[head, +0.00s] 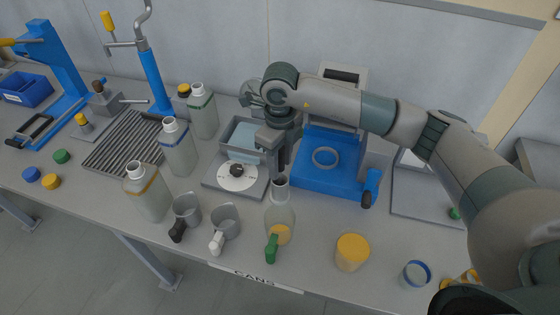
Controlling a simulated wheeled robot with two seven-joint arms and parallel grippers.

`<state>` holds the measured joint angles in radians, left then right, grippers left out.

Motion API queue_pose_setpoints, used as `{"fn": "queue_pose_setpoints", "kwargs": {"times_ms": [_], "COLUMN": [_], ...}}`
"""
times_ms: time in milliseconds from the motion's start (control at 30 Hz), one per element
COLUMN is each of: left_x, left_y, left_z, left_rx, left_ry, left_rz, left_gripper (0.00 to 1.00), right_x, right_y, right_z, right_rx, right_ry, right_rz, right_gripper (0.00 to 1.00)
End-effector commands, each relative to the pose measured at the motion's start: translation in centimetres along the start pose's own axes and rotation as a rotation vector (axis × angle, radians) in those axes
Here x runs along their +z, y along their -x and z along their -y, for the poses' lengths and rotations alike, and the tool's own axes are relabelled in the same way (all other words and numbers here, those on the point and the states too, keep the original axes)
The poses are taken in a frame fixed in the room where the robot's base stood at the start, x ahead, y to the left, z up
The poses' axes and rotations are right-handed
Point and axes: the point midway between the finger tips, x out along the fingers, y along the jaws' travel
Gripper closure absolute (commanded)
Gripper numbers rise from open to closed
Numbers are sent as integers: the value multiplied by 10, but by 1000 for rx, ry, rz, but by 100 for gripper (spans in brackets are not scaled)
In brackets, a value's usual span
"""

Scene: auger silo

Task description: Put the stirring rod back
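My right gripper (280,165) points down above the middle of the bench, between the grey scale with the white dial and the blue stand. It is just above the neck of a clear, narrow-necked vessel (279,214) with yellow low in it. I cannot tell whether its fingers are apart or closed, or whether they hold a thin rod. I cannot make out the stirring rod for certain. A green handle (272,248) shows at the front of the clear vessel. My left gripper is not in view.
Two grey cans (225,221) stand left of the vessel, behind the CANS label (268,281). A yellow-topped jar (352,252) stands to the right. Bottles (149,191) and a slatted tray (122,143) are left. The blue stand (331,180) is behind the vessel.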

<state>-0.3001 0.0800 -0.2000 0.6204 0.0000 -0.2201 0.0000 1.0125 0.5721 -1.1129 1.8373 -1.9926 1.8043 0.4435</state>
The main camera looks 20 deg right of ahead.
Motion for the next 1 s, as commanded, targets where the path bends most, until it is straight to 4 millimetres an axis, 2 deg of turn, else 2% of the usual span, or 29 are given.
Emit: {"fn": "queue_pose_setpoints", "kwargs": {"times_ms": [433,533,667,1000], "left_x": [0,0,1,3], "left_y": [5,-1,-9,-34], "left_z": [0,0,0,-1], "left_rx": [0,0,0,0], "left_ry": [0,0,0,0], "left_rz": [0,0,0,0], "left_gripper": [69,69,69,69], "right_x": [0,1,1,1], "right_y": [4,9,25,87], "right_z": [0,0,1,1], "right_rx": [0,-1,-2,-2], "right_ry": [0,0,1,0], "right_rz": [0,4,4,4], "right_gripper": [62,62,62,62]}}
